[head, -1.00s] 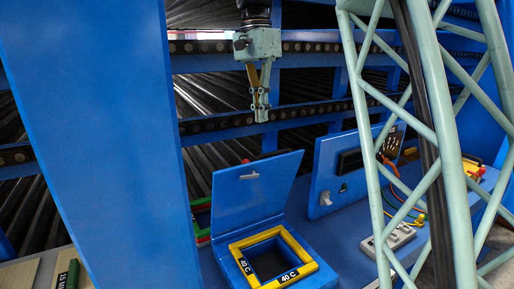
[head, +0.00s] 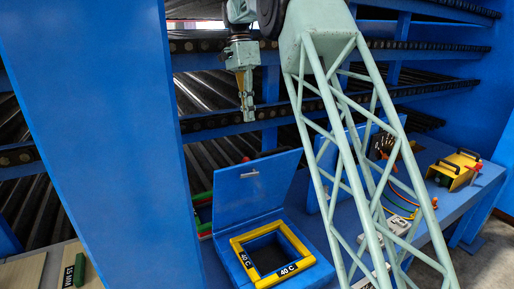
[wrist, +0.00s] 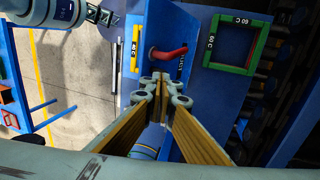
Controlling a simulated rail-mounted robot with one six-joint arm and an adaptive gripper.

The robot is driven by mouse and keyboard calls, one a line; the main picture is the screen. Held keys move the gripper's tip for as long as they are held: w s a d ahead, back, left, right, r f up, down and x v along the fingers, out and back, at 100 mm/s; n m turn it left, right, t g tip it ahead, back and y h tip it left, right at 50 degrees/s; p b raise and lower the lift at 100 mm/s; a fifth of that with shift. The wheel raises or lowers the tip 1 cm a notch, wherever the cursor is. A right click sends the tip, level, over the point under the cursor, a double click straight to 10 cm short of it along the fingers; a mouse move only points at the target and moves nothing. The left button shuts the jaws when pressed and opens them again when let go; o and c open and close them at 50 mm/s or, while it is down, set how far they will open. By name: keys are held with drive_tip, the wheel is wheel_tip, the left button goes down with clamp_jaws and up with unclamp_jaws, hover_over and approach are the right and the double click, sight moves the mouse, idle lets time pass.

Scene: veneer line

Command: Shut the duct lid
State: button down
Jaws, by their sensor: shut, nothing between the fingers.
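The opening has a yellow frame (head: 299,243) with black "40 C" labels and a dark inside. My gripper (head: 248,118) hangs above and behind the raised lid, pointing down, clear of it and empty. In the wrist view its fingertips (wrist: 163,82) are together.
In the head view, a yellow item with black handles (head: 455,170) sits at the right. A blue post (head: 110,130) stands left; dark rollers lie behind.

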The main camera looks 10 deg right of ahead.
sight(260, 159)
drive_tip(key=shift+f, duration=0.3)
idle(0.4)
drive_tip(key=shift+s+d+f+p, duration=0.15)
drive_tip(key=shift+s+d+f, duration=0.15)
drive_tip(key=shift+s+f, duration=1.05)
drive_tip(key=shift+s+d+f+p, duration=0.25)
drive_tip(key=shift+s+f, duration=0.35)
drive_tip(key=shift+f, duration=1.55)
drive_tip(key=shift+s+d+f+p, duration=0.1)
drive_tip(key=shift+s+d+f, duration=0.25)
drive_tip(key=shift+s+f, duration=1)
drive_tip(key=shift+w+f, duration=0.35)
drive_tip(key=shift+s+f+b, duration=0.15)
drive_tip(key=shift+s+b, duration=0.05)
drive_tip(key=shift+b, duration=0.2)
drive_tip(key=shift+s+d+f+b, duration=0.1)
drive_tip(key=shift+s+d+b, duration=0.1)
drive_tip(key=shift+s+b, duration=0.3)
drive_tip(key=shift+s+d+f+b, duration=0.1)
drive_tip(key=shift+s+f+b, duration=0.05)
drive_tip(key=shift+s+b, duration=0.15)
